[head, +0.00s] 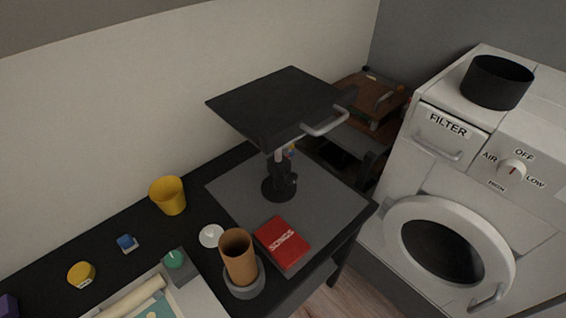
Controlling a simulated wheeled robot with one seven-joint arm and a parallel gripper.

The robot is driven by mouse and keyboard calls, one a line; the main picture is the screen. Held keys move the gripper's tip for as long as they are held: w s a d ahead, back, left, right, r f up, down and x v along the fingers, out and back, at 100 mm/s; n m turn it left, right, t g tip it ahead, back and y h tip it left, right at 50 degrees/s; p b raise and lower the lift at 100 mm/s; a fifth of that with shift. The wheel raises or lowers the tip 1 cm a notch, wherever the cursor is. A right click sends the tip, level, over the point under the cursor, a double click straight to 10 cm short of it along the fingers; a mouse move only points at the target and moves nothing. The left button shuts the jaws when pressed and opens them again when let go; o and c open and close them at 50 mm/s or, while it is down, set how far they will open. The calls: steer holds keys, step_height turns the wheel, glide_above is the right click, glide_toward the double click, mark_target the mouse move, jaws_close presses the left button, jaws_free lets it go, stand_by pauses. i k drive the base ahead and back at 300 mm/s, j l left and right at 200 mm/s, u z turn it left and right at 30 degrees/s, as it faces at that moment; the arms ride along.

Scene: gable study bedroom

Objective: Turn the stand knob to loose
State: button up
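A stand with a flat black top plate (272,104) rises from a dark base on the grey mat of the desk. A pale grey handle (326,122) sticks out from the plate's right edge. Under the plate is a short pale post above a black column (279,178). A small knob-like part (294,181) shows on the column's right side; its setting is too small to read. A small blue and yellow part shows just under the plate. My gripper is not in view.
A red box (282,243), a brown cup (238,255) and a white round lid (211,236) stand before the stand. A yellow cup (168,195) is at left. A white machine (470,180) with dial and round door stands at right.

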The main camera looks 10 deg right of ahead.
mark_target(292, 178)
steer(key=i+l+u, duration=0.15)
steer(key=l+u, duration=0.25)
steer(key=i+l+u, duration=0.1)
steer(key=u, duration=0.25)
steer(key=l+u, duration=0.4)
